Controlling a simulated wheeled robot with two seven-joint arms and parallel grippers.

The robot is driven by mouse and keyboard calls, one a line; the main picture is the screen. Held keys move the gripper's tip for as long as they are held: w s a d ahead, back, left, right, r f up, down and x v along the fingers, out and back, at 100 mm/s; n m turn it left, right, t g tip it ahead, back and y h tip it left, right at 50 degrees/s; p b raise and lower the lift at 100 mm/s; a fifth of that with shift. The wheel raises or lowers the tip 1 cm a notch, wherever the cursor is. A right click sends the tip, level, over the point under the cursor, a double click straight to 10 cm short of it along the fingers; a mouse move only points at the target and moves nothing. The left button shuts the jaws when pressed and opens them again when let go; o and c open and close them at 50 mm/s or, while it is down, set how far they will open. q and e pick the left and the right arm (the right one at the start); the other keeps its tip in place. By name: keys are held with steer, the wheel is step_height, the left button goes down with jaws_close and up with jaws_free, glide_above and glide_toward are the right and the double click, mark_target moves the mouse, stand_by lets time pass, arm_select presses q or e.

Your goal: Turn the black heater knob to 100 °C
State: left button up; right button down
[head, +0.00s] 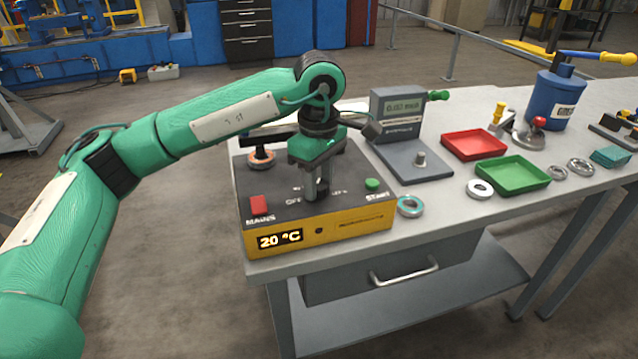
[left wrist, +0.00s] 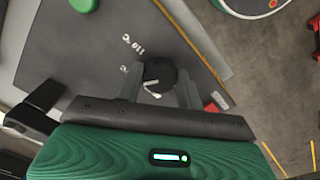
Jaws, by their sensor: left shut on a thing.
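The heater (head: 318,240) is a box with a dark top and a yellow front. Its display (head: 280,240) reads 20 °C. The black knob (left wrist: 159,74) shows in the left wrist view between the two fingers, with a white mark on it. Scale print (left wrist: 132,45) reading 110 °C lies close to it. My left gripper (head: 318,188) points down at the heater top and is shut on the knob; in the head view the gripper hides the knob. The red MAINS switch (head: 258,204) and the green START button (head: 372,184) flank it. My right gripper is not in view.
A ring part sits on the heater's back left (head: 262,158). Another ring (head: 410,206) lies right of the heater. A grey gauge stand (head: 398,125), red tray (head: 473,144), green tray (head: 513,173) and blue pot (head: 560,98) stand farther right on the bench.

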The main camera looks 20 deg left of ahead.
arm_select(q)
steer(key=shift+m, duration=0.3)
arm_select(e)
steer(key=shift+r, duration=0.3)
arm_select(q)
steer(key=o, duration=1)
